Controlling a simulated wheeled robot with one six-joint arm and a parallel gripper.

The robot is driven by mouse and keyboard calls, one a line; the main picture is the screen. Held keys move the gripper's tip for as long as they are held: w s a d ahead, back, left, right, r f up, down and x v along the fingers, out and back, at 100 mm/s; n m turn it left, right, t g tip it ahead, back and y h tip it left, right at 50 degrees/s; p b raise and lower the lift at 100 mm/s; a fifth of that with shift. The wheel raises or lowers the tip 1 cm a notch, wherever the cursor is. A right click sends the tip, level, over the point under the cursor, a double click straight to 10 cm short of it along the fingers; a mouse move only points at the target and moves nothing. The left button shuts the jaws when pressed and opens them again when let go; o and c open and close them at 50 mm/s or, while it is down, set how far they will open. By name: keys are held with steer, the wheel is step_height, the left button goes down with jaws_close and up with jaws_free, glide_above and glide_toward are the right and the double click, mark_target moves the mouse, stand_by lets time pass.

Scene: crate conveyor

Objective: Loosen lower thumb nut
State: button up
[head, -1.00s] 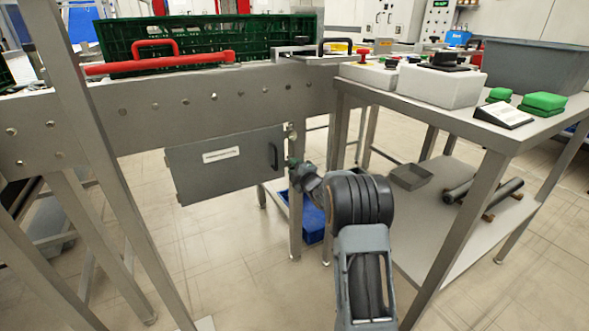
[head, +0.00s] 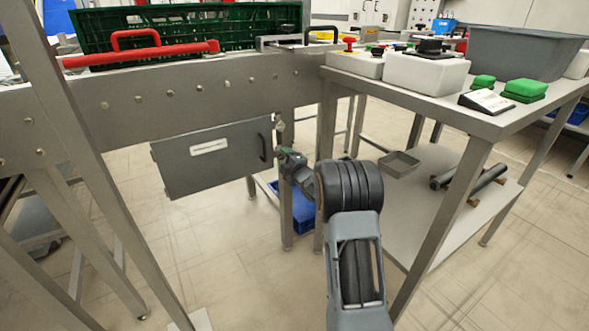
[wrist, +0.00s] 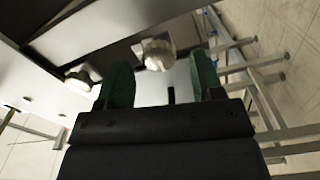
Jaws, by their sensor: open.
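My gripper (head: 284,153) is at the right edge of the grey panel door (head: 190,172), below a small pale thumb nut (head: 280,126) on the frame post. In the wrist view my gripper (wrist: 162,82) is open, with a green finger pad on each side. A pale, rounded thumb nut (wrist: 158,54) shows ahead in the gap between the pads, apparently the lower one. I see no contact with it. A second pale nut (wrist: 78,80) is outside the left pad. The lower nut is hidden behind my gripper in the head view.
The door has a dark handle (head: 264,147) close to my gripper. A steel table (head: 470,122) stands to the right, with control boxes on top and a lower shelf. A green crate (head: 220,32) and red handle bar (head: 150,53) are above. A blue bin (head: 304,215) is below.

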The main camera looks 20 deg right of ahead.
steer(key=s+d+p, duration=0.1)
steer(key=s+p, duration=0.2)
steer(key=s, duration=0.9)
steer(key=shift+s+d, duration=0.2)
steer(key=shift+s, duration=0.15)
steer(key=s+a+r+m+g+h+p, duration=0.2)
steer(key=s+r+m+g+p, duration=0.15)
steer(key=r+p, duration=0.75)
steer(key=s+a+r+m+g+h+p, duration=0.25)
steer(key=r+m+p, duration=0.25)
steer(key=r+p, duration=0.55)
steer(key=s+a+r+m+g+y+p, duration=0.1)
steer(key=s+a+r+m+g+p, duration=0.3)
steer(key=s+r+p, duration=0.4)
steer(key=s+a+r+m+g+y+p, duration=0.1)
steer(key=s+a+r+m+g+p, duration=0.3)
steer(key=s+a+r+p, duration=0.3)
steer(key=s+r+p, duration=0.2)
steer(key=s+r, duration=0.2)
steer(key=r, duration=0.2)
steer(key=shift+s+a, duration=0.2)
steer(key=shift+s, duration=0.2)
steer(key=shift+m, duration=0.25)
steer(key=shift+c, duration=0.4)
